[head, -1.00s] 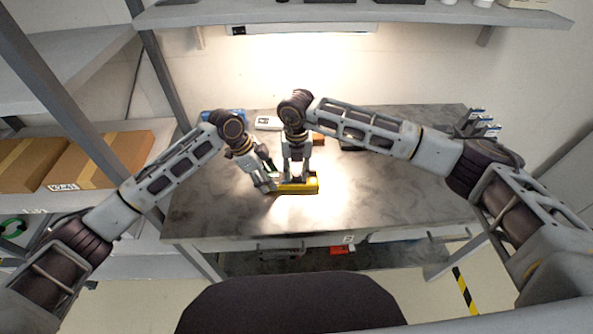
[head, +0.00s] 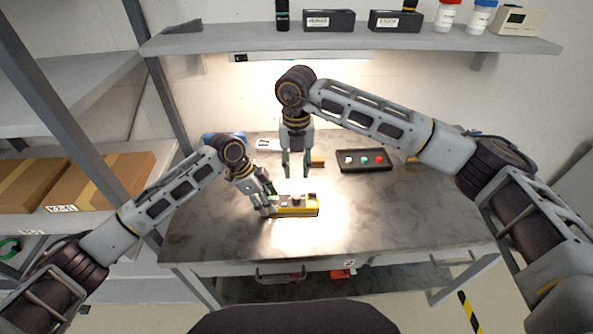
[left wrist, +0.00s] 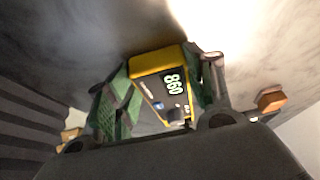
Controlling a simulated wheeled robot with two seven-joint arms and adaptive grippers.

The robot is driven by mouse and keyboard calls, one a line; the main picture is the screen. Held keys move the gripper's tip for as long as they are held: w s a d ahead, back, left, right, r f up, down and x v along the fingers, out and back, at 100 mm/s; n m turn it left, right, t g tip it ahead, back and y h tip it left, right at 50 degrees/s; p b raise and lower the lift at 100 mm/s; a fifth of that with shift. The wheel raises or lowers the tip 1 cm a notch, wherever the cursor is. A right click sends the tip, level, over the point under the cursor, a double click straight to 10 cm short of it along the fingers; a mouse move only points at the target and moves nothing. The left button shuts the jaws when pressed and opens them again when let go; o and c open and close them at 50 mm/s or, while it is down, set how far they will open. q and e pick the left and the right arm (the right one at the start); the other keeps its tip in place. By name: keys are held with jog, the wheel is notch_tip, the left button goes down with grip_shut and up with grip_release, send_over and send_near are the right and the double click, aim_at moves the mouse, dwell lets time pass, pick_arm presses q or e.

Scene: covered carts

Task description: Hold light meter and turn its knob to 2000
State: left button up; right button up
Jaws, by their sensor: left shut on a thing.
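The yellow light meter (head: 309,207) lies on the dark tabletop, in front of me and left of centre. In the left wrist view its yellow body (left wrist: 150,61) carries a lit display with green digits that look like 860. A dark knob (left wrist: 174,114) shows near its lower end; its setting is too small to read. My left gripper (head: 271,207) is shut on the meter's left end, with green-padded fingers on both sides of it. My right gripper (head: 296,175) points down just behind and above the meter, fingers apart, empty and not touching it.
A black tray with coloured buttons (head: 364,160) lies at the back right of the table (head: 400,215). A small orange-brown block (head: 317,161) and a white item (head: 267,145) are behind the right gripper. A shelf (head: 350,43) with boxes and bottles hangs above. The table's front right is clear.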

dwell(0.3)
pick_arm(q)
jog(key=o, duration=1.2)
jog(key=shift+r, duration=0.1)
jog(key=shift+v, duration=5.9)
jog(key=shift+s, duration=0.1)
